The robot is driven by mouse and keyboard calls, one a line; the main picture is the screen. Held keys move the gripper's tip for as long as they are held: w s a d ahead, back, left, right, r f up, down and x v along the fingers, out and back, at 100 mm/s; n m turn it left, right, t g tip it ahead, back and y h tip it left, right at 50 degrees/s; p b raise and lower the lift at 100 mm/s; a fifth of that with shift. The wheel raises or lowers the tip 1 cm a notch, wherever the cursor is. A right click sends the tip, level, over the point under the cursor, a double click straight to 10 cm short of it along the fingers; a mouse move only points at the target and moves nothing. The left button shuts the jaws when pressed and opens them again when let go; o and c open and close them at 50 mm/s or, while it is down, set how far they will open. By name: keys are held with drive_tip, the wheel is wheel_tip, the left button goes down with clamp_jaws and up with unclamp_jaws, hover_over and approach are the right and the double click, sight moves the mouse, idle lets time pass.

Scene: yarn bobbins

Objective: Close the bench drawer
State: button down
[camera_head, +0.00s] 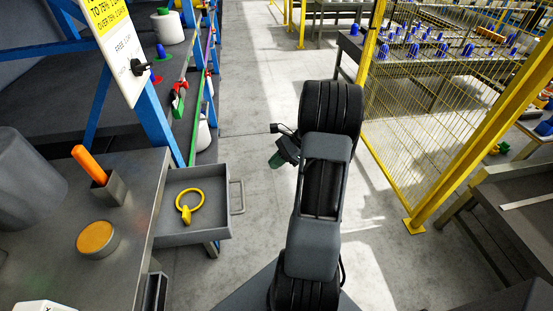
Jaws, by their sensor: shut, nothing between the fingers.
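The bench drawer (177,237) is a grey metal box pulled out from the right side of the grey workbench (60,235). Its interior is exposed and its handle (238,196) faces right. A yellow ring-shaped item (187,203) lies inside it. My gripper (277,160) shows small and dark at the left side of my arm, shut and empty. In the picture it is up and to the right of the drawer handle, apart from it. The finger details are too small to make out.
The bench top holds an orange-handled tool in a grey holder (109,190), a round orange-topped tin (97,239) and a grey cylinder (25,180). A blue-framed rack (155,120) stands behind. A yellow mesh fence (420,110) stands right. The floor beside the drawer is clear.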

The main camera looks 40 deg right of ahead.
drive_tip(key=w+a+f, duration=0.2)
drive_tip(key=a+f, duration=0.1)
drive_tip(key=a, duration=0.5)
drive_tip(key=shift+w+p, duration=0.3)
drive_tip(key=shift+p, duration=0.05)
drive_tip(key=shift+a, duration=0.15)
